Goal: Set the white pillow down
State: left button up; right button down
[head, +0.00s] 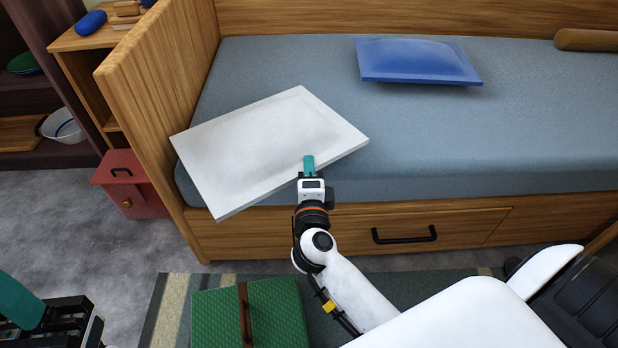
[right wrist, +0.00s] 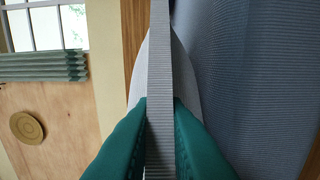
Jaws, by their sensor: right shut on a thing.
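The white pillow (head: 270,140) is held by its near edge in my right gripper (head: 309,165), roughly level over the left end of the bed's grey-blue mattress (head: 300,60). Its left corner reaches over the wooden bed end. I cannot tell whether its underside touches the mattress. In the right wrist view the teal fingers (right wrist: 160,135) are shut on the pillow's ribbed edge (right wrist: 159,70), one on each side. My left gripper (head: 20,302) shows only partly at the lower left, away from the pillow; its jaws are not clear.
A blue pillow (head: 418,60) lies farther back on the mattress, and a brown bolster (head: 588,40) at the far right. The mattress's middle and right are free. A green case (head: 275,310) lies on the rug in front; a red box (head: 132,185) stands left of the bed.

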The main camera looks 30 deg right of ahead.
jog(key=shift+f, duration=0.35)
jog(key=shift+r, duration=0.1)
jog(key=c, duration=1.8)
grip_release()
jog(key=shift+f, duration=0.25)
jog(key=shift+c, duration=0.2)
jog(key=o, duration=0.4)
jog(key=shift+r, duration=0.1)
